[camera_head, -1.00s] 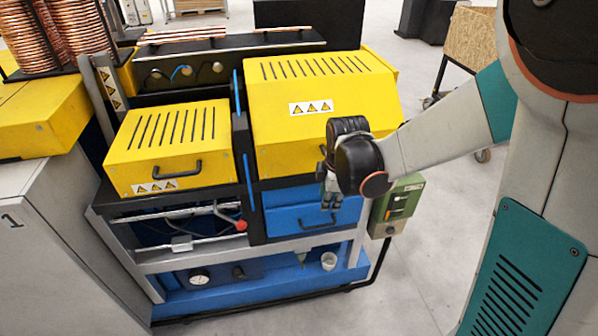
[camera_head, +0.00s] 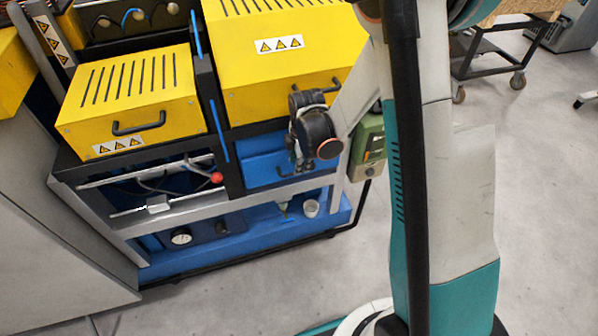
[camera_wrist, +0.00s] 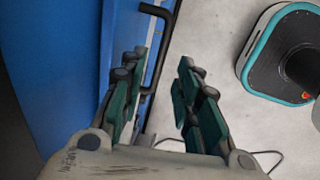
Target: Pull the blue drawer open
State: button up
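The blue drawer (camera_head: 262,169) sits under the large yellow cover and looks closed, with its right part hidden by my gripper. In the wrist view its blue front (camera_wrist: 55,60) fills the left side. Its black bar handle (camera_wrist: 165,45) stands off the front and passes between my fingers, nearer the left finger. My gripper (camera_wrist: 163,58) is open, its two fingers apart on either side of the handle. In the head view my gripper (camera_head: 299,158) hangs in front of the drawer's right part. I cannot tell whether a finger touches the handle.
A green control box (camera_head: 368,148) hangs just right of my gripper.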

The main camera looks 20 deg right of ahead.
jog(key=shift+w+f+b, duration=0.2)
jog(key=shift+f+b, duration=0.1)
jog(key=shift+f, duration=0.7)
jog(key=shift+w+f+b, duration=0.15)
jog(key=shift+f+b, duration=0.15)
jog(key=shift+f, duration=0.7)
jog(key=shift+c, duration=0.2)
grip_shut()
